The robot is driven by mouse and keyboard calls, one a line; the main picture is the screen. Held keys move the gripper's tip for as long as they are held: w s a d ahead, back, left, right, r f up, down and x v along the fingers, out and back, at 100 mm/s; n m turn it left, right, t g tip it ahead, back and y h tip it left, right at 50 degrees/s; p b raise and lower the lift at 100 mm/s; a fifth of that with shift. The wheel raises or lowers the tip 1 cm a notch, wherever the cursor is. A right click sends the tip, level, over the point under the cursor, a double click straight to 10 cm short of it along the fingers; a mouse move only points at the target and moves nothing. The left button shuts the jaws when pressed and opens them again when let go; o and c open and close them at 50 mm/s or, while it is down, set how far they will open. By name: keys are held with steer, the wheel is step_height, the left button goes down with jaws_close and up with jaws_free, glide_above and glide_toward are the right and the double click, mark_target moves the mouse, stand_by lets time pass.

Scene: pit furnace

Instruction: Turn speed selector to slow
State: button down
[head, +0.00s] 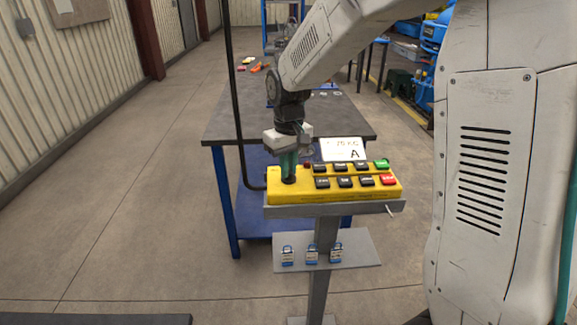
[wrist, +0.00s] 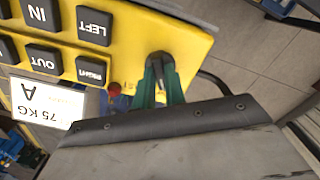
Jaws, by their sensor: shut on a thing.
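The yellow control pendant (head: 330,194) lies on a grey stand, with the speed selector (head: 288,181), a black knob, at its left end. In the wrist view the selector (wrist: 158,66) has a black pointer on a round base. My gripper (head: 288,168) comes down on it from above. Its green fingers (wrist: 161,80) are closed on both sides of the pointer. Red lettering ending in "AST" shows beside the knob in the wrist view, partly hidden by a finger. A slow mark cannot be made out.
Black buttons, a green one (head: 382,163) and a red one (head: 388,180) fill the pendant's right part. A white card (head: 343,149) stands behind it. A dark-topped workbench (head: 240,125) is behind; floor at left is clear.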

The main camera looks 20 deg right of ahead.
steer(key=c, duration=1.5)
jaws_free()
steer(key=shift+o, duration=0.2)
steer(key=shift+r, duration=0.1)
step_height(320, 180, up, 8)
steer(key=shift+f, duration=0.15)
